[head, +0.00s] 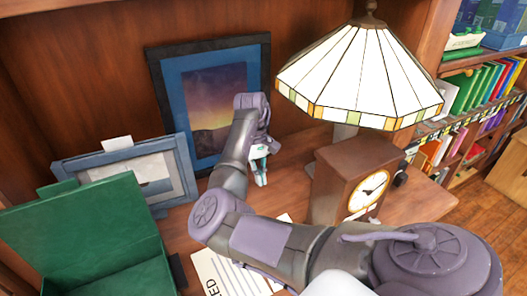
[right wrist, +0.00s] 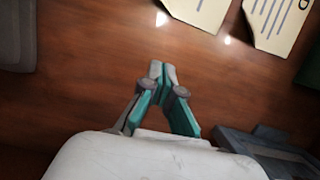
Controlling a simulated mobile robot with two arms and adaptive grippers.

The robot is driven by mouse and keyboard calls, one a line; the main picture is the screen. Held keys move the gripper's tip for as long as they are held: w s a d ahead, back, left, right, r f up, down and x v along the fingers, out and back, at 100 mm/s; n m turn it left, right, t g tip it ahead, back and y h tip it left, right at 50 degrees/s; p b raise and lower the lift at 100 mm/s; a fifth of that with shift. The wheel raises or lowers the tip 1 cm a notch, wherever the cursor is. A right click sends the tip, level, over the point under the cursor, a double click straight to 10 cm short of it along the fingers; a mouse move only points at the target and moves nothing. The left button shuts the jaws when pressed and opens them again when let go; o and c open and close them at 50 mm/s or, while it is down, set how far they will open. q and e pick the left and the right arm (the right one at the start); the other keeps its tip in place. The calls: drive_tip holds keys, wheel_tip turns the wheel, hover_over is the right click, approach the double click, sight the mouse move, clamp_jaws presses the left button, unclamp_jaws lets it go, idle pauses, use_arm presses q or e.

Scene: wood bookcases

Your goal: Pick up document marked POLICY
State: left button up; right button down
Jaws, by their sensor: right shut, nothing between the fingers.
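A cream document (head: 225,272) with printed lines lies on the wooden desk at the bottom of the head view. Only the letters "ED" of its heading show, and my right arm covers part of it. In the right wrist view two sheets lie at the top edge: a left sheet (right wrist: 203,10) and a right sheet (right wrist: 275,25). The word POLICY cannot be read on any of them. My right gripper (head: 261,180) points down over the desk by the picture frames, shut and empty. In its wrist view the fingertips (right wrist: 162,70) meet over bare wood, apart from both sheets. My left gripper is not in view.
A green open box (head: 90,232) and a blue-grey frame (head: 182,165) stand at left. A dark-framed sunset picture (head: 172,98) is behind the gripper. A wooden clock (head: 335,178) and a lamp (head: 355,75) stand close at right. Bookshelves (head: 485,85) are farther right.

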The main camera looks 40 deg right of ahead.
sight(270, 210)
drive_tip(key=x, duration=0.7)
drive_tip(key=shift+s+a+f, duration=0.1)
drive_tip(key=shift+f, duration=0.2)
drive_tip(key=s, duration=0.1)
drive_tip(key=s+a+p, duration=0.1)
drive_tip(key=s, duration=0.1)
drive_tip(key=shift+f, duration=0.2)
drive_tip(key=shift+s+a+f, duration=0.1)
drive_tip(key=shift+s+a, duration=0.05)
drive_tip(key=shift+s, duration=0.35)
